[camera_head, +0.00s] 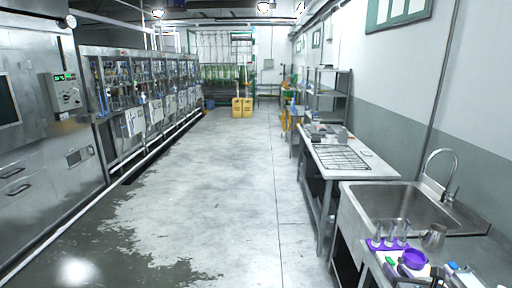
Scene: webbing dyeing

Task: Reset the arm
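Neither of my arms can be made out in the head view, and no gripper shows. The task names no object. The view looks down a long workshop aisle with a bare concrete floor (215,170). Nothing in sight is being held or touched by a gripper.
Steel machines (40,130) with a control box (65,92) line the left. A workbench (375,172), a sink (400,207) and a counter with a purple rack (388,244) and purple bowl (414,259) stand right. Yellow containers (242,107) stand far back. The aisle is clear; its near-left floor looks wet.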

